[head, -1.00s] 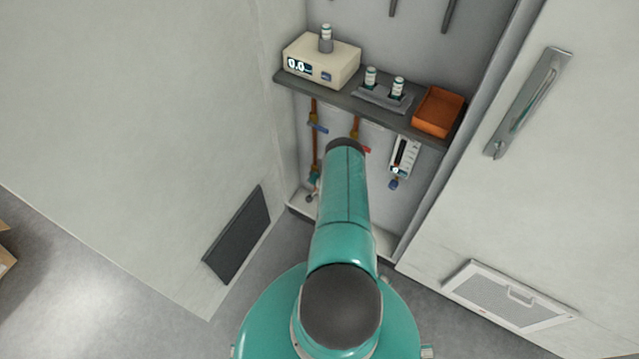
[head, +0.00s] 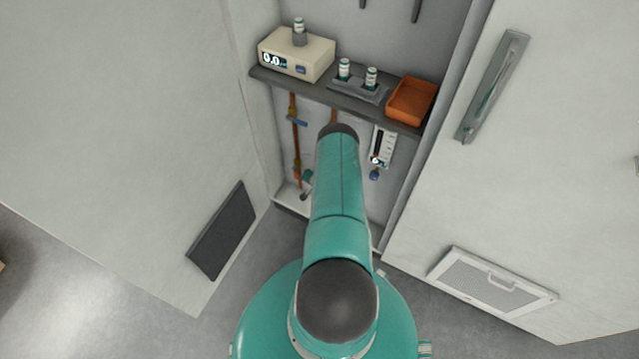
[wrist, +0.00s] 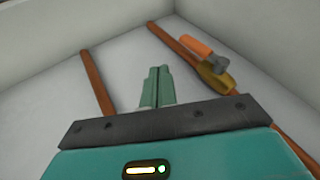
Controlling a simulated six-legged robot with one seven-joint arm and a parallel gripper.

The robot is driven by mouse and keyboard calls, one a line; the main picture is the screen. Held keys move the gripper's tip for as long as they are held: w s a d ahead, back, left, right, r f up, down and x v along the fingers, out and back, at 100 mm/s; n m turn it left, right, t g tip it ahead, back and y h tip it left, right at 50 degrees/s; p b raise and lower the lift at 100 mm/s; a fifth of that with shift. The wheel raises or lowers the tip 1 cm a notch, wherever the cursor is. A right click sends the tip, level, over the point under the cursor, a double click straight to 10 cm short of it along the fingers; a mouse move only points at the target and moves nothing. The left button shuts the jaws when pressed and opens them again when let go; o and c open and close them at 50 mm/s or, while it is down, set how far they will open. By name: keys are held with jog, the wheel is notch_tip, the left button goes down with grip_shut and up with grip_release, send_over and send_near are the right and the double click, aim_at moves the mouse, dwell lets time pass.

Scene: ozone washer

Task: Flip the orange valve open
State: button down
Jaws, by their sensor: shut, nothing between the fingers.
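The orange valve handle (wrist: 196,46) shows in the wrist view, right of centre. It joins a brass valve body (wrist: 214,75) on a copper pipe that slants down to the right. My gripper (wrist: 158,75) has its two green fingers together and empty, left of the valve and apart from it in the picture. The depth between them is hard to judge.
Another copper pipe (wrist: 97,82) stands left of my fingers. In the head view, a shelf (head: 340,101) above the pipes holds a beige meter (head: 297,53), small vials and an orange tray (head: 411,101). A blue handle (head: 296,121) and a flowmeter (head: 383,147) sit below. Cabinet walls enclose both sides.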

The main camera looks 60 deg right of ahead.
jog(key=v, duration=0.8)
jog(key=shift+s+a+f, duration=0.15)
jog(key=shift+s+a, duration=0.05)
jog(key=shift+s, duration=0.1)
